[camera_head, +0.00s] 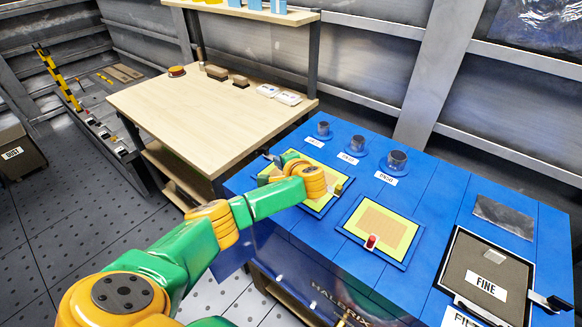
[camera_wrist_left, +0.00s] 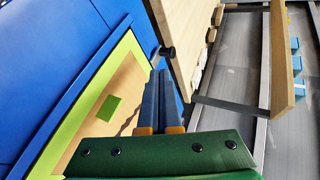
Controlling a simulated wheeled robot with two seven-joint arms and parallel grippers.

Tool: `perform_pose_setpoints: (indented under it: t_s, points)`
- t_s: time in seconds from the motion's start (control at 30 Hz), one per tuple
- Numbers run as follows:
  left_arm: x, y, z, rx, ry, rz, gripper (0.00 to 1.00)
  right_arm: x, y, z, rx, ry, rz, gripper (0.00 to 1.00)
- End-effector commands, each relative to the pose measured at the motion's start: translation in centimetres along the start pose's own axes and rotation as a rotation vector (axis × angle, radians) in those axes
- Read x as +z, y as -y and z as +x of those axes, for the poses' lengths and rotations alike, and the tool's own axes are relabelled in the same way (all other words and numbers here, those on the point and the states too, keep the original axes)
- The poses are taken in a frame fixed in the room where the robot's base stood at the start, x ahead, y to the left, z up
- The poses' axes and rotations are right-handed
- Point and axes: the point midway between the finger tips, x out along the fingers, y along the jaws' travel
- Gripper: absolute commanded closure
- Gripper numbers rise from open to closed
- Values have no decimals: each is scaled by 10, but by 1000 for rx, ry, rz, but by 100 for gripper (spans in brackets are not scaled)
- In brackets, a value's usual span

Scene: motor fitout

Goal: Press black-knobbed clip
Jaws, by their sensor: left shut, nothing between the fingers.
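A black knob (camera_wrist_left: 167,52) stands out at the edge of the blue bench top in the left wrist view, just beyond my left fingertips. My left gripper (camera_wrist_left: 160,76) is shut and empty, its dark fingers side by side and pointing toward the knob. I cannot tell whether they touch it. In the head view my left gripper (camera_head: 277,161) is over the far left corner of the left yellow-green panel (camera_head: 318,206), partly hidden by my wrist. A small dark part (camera_head: 267,155) shows beside its tips there. My right gripper is not in view.
A second yellow-green panel (camera_head: 352,232) has a red knob (camera_head: 371,242). A black-knobbed lever (camera_head: 556,303) sits beside the FINE panel (camera_head: 461,265). Several dark round knobs (camera_head: 397,160) line the back of the blue bench. A wooden table (camera_head: 200,108) stands behind left.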

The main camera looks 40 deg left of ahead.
Motion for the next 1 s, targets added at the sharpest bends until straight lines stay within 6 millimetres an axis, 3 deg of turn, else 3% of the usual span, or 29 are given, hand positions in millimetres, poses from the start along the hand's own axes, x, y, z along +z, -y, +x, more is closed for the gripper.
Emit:
perform_pose_setpoints:
  t_s: [0.2, 0.4, 1.0]
  points:
    - [0, 1, -42, 1, -3, -1, 100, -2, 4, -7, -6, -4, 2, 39]
    - [0, 0, -64, 1, -2, 0, 100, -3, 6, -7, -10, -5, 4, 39]
    - [0, 0, -66, 1, 0, 0, 100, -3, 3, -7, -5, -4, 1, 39]
